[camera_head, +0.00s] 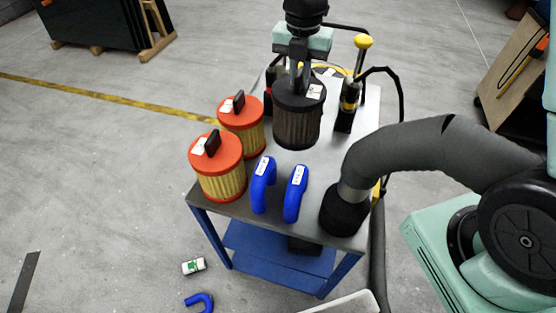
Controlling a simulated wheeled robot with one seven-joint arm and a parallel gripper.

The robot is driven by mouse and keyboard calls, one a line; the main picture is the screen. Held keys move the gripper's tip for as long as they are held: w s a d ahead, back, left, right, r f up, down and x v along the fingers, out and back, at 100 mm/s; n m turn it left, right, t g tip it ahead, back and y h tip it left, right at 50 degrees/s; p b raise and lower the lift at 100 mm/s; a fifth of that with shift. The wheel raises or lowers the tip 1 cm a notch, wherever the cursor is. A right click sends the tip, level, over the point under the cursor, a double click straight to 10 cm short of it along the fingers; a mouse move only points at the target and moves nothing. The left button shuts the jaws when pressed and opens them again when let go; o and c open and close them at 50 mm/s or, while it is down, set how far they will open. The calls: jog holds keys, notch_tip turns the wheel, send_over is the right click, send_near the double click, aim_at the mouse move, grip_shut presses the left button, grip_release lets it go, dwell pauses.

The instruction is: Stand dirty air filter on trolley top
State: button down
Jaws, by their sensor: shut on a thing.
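The dirty air filter (297,124) is a dark cylinder with a black top and a white label. It is upright at the back middle of the trolley top (325,160). My gripper (298,82) comes down from above and is shut on the filter's top; the handle between the fingers is mostly hidden. I cannot tell whether the filter's base touches the trolley top or hangs just above it.
Two orange-capped filters (217,167) (243,122) stand at the left. A large grey hose (410,150) ends at the front right. Black-and-yellow tools (349,98) stand behind right. Bare top shows right of the filter.

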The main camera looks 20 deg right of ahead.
notch_tip(320, 180, down, 10)
jog(key=shift+r+p, duration=0.15)
jog(key=shift+p, duration=0.8)
jog(key=c, duration=1.5)
grip_release()
jog(key=shift+o, duration=0.2)
